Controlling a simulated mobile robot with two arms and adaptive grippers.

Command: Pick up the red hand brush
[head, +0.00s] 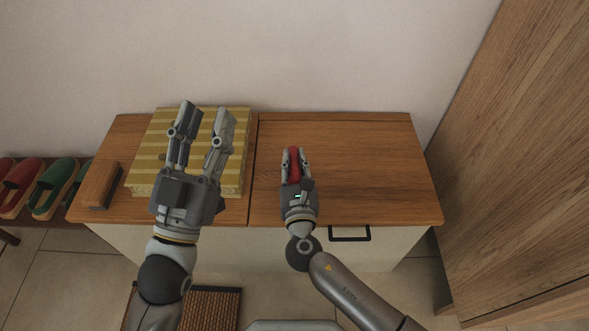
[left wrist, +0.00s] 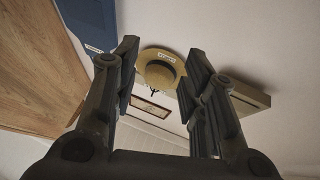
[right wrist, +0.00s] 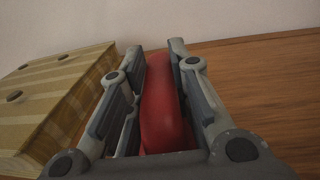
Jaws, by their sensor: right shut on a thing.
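The red hand brush (head: 293,160) is over the right half of the wooden cabinet top. My right gripper (head: 296,163) is shut on it, with a finger on each side. In the right wrist view the red brush (right wrist: 162,105) fills the space between the fingers (right wrist: 157,80). Its underside is hidden, so I cannot tell whether it touches the top. My left gripper (head: 205,115) is open and empty, above the yellow striped box. In the left wrist view its fingers (left wrist: 160,75) are wide apart.
The yellow striped box (head: 242,150) stands on the left half of the cabinet top (head: 365,160). A brown wooden block-like item (head: 100,184) lies at the left edge. Red and green slippers (head: 55,188) are on a low rack at left. A tall wooden panel (head: 520,150) stands at right.

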